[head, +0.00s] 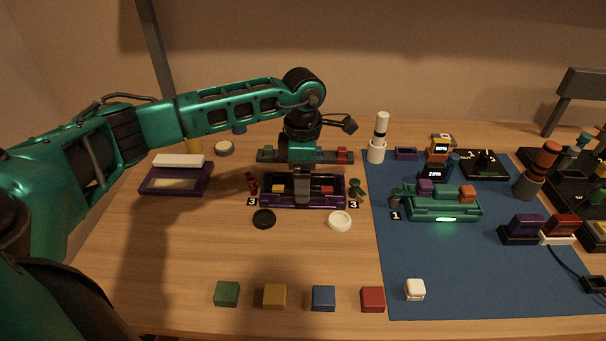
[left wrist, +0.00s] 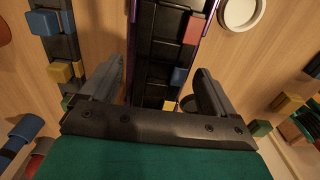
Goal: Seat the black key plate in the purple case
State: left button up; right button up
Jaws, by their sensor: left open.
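The purple case (head: 346,203) lies on the wooden table left of the blue mat. A black key plate (left wrist: 158,50) with red, blue and yellow keys lies between the case's purple side walls in the left wrist view. I cannot tell whether it is fully down in the case. My left gripper (left wrist: 158,88) is open, with one finger on each side of the plate and case. In the head view the left gripper (head: 302,195) points down over the middle of the case and hides part of it. My right gripper is not in view.
A dark bar with coloured keys (head: 330,157) lies just behind the case. Black (head: 264,219) and white (head: 340,221) discs lie in front. Coloured blocks (head: 275,297) line the front edge. A green device (head: 440,206) stands on the blue mat (head: 450,280). Table between discs and blocks is clear.

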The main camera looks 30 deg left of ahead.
pick_arm(q)
notch_tip(320, 180, up, 13)
dwell(0.4)
jog(key=shift+f, duration=0.1)
dwell(0.4)
